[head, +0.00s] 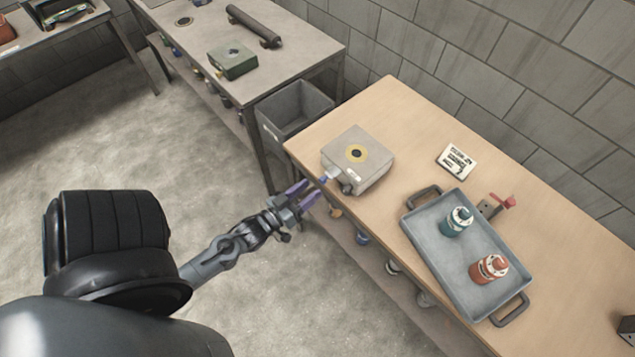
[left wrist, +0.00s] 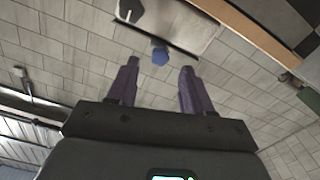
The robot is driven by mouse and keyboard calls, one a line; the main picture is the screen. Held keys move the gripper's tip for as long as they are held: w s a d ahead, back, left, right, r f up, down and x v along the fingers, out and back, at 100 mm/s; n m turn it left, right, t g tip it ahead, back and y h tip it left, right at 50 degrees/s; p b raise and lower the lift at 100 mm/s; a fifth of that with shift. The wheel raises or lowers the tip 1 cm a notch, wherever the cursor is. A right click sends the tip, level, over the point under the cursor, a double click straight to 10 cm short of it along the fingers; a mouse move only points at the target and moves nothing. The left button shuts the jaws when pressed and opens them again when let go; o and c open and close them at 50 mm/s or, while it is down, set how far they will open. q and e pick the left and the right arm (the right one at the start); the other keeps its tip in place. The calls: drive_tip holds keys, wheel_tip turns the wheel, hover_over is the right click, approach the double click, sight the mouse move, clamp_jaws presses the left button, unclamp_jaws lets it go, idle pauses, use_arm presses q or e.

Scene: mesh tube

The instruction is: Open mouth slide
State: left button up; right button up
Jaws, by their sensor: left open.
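A grey box (head: 357,160) with a yellow ring around a dark round hole in its top sits at the near left end of the wooden table. A blue knob (head: 323,179) sticks out from its side facing my left gripper. In the left wrist view the blue knob (left wrist: 160,56) shows between and just beyond the fingertips, with the pale box (left wrist: 185,22) behind it. My left gripper (head: 305,194) is open, its purple fingers apart on either side of the knob's line, with no clear contact. Whether the mouth slide is open cannot be told. My right gripper is out of view.
A grey tray (head: 440,262) holds a teal canister (head: 457,222) and an orange-red canister (head: 489,269). A white label card (head: 456,159) and a red-handled part (head: 503,202) lie nearby. A grey bin (head: 297,112) stands beside the table. Open floor lies below my left arm.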

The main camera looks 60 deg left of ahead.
use_arm(q)
drive_tip(key=v, duration=0.5)
drive_tip(key=shift+w, duration=0.1)
idle(0.3)
